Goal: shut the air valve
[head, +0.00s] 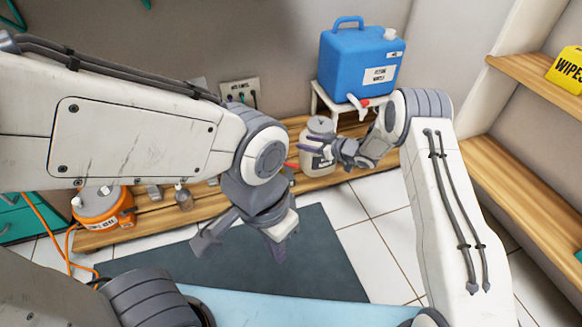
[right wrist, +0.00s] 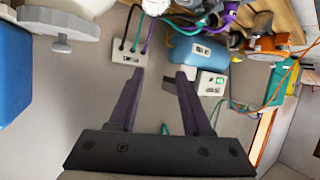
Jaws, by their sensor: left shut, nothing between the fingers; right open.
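I cannot pick out the air valve with certainty. A small red part (head: 291,166) shows beside my left wrist in the head view, mostly hidden by it. My right gripper (right wrist: 160,75) is open and empty, in front of a jug in the head view (head: 312,150). My left gripper (head: 279,250) is shut and empty above the dark mat.
A pale jug (head: 318,130) stands by my right gripper. A blue water container (head: 360,65) with a red-handled tap (head: 358,101) sits on a white stand. An orange unit (head: 103,207) stands on the low wooden bench (head: 160,222). A shelf (head: 540,75) is at right.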

